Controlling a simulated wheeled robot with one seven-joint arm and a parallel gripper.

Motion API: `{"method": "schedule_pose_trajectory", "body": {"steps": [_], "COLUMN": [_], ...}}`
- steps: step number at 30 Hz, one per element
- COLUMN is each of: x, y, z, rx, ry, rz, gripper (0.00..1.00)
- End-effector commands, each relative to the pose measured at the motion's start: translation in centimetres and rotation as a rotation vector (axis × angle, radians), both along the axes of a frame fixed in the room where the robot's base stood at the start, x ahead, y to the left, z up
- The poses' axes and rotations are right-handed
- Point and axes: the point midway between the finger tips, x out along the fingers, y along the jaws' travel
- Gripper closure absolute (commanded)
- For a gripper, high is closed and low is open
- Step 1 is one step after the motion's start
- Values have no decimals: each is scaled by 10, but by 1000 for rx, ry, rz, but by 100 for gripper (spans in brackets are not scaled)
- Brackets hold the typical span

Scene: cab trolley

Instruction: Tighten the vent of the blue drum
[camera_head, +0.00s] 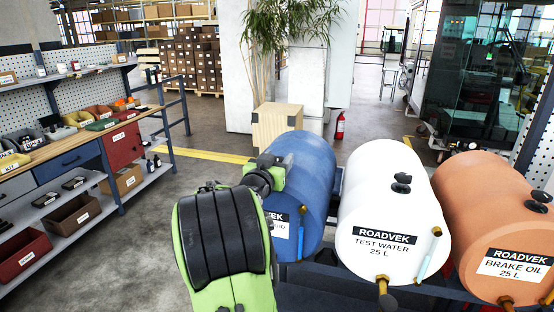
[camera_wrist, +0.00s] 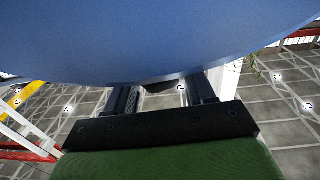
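The blue drum (camera_head: 306,172) lies on its side at the left of a row of three, its label partly hidden by my arm. My gripper (camera_wrist: 163,92) is at the drum's upper left side; in the head view my own arm mostly hides it. In the wrist view the blue drum (camera_wrist: 160,40) fills the top, close to the fingers. The two dark fingers are apart. A small dark part, seemingly the vent (camera_wrist: 162,87), shows between them under the drum's edge, with a gap to the right finger. Contact cannot be made out.
A white test water drum (camera_head: 385,205) and an orange brake oil drum (camera_head: 495,215) lie to the right, each with a black vent on top. A workbench (camera_head: 75,150) stands at the left. A wooden crate (camera_head: 277,127) is behind. The floor between bench and drums is clear.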

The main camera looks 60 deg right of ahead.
Motion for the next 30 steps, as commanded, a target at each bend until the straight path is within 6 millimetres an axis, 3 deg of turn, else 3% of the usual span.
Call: {"method": "schedule_pose_trajectory", "body": {"steps": [1,7,11,21,30], "x": [0,0,1,2,1], "y": [0,0,0,0,0], "z": [0,0,-2,-2,0], "rx": [0,0,-1,-4,1], "ry": [0,0,2,0,0], "rz": [0,0,-19,-251,-277], "gripper": [54,84,84,84,84]}}
